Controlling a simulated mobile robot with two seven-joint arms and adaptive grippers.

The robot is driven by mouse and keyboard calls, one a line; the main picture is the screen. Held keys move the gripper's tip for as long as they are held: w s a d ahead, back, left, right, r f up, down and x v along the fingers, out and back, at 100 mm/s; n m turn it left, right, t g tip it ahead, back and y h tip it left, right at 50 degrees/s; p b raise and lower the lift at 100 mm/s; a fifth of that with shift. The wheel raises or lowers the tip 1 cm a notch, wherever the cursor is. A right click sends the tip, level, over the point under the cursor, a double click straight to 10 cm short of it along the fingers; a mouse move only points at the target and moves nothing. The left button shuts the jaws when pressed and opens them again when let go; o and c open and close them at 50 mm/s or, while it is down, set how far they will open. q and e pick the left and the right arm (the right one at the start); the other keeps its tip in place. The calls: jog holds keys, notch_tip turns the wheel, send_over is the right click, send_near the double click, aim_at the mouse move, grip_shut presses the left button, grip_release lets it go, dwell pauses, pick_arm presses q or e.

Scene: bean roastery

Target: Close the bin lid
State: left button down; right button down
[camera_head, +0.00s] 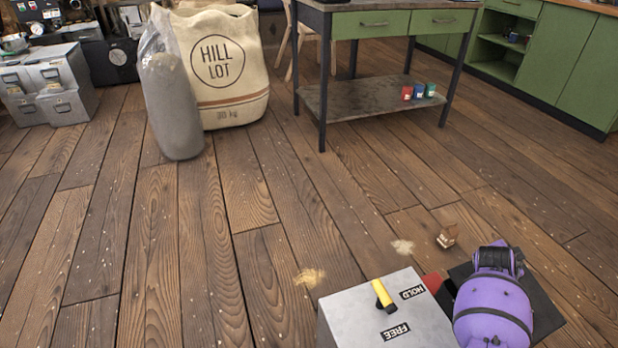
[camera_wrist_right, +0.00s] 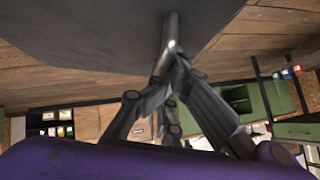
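A grey bin-like box (camera_head: 365,318) with a yellow lever (camera_head: 383,293) on top stands at the bottom of the head view. The lever is between the labels HOLD and FREE, nearer HOLD. A dark flat plate (camera_head: 548,318), perhaps the lid, shows to the right of the box, partly hidden by my purple right arm. In the right wrist view a dark grey panel (camera_wrist_right: 85,30) carries a thin metal handle (camera_wrist_right: 170,35). My right gripper (camera_wrist_right: 179,68) has its fingertips drawn together at this handle. My left gripper is not in view.
A red part (camera_head: 433,282) sits between box and plate. A small brown object (camera_head: 447,235) and spilled patches lie on the wooden floor. The floor at left is clear.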

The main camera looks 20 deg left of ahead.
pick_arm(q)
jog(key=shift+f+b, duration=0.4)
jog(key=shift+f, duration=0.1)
pick_arm(e)
jog(key=shift+f, duration=0.6)
dwell(2.6)
jog(key=shift+d+r, duration=0.1)
